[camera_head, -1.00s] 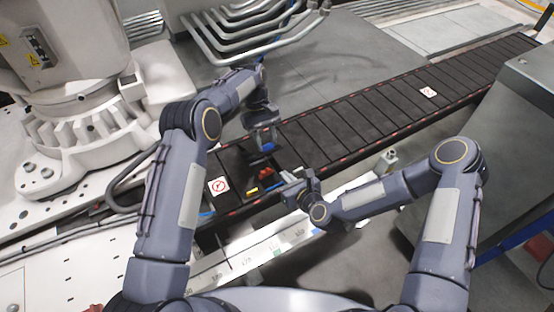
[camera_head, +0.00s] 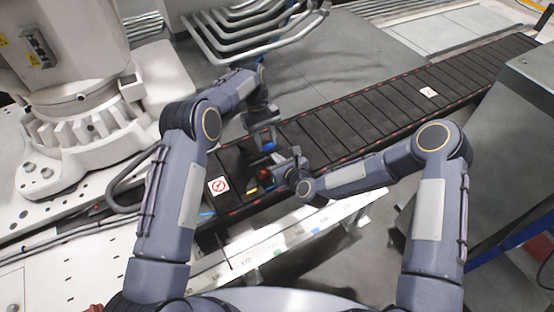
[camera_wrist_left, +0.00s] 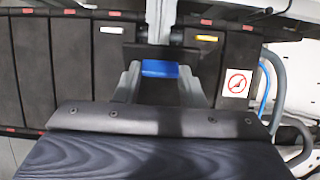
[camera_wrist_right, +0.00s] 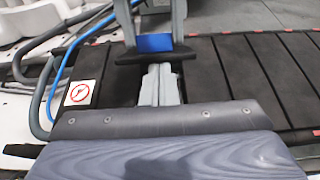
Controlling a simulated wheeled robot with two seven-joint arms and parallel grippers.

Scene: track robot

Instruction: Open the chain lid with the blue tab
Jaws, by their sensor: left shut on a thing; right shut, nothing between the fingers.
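The chain lid (camera_wrist_right: 130,57) is a dark plate with a blue tab (camera_wrist_left: 160,69) on its edge. The tab also shows in the head view (camera_head: 268,147) and in the right wrist view (camera_wrist_right: 155,42). My left gripper (camera_head: 264,143) is shut on the blue tab, with a finger on each side of it. The lid looks raised from the chain track. My right gripper (camera_wrist_right: 160,72) is shut and empty, with its fingertips close to the lid's edge below the tab. I cannot tell whether they touch it. In the head view the right gripper (camera_head: 278,171) hides part of the opening.
The black chain track (camera_head: 360,122) runs from lower left to upper right. Bent metal pipes (camera_head: 240,40) stand behind my left arm. A grey cabinet (camera_head: 500,130) stands at right.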

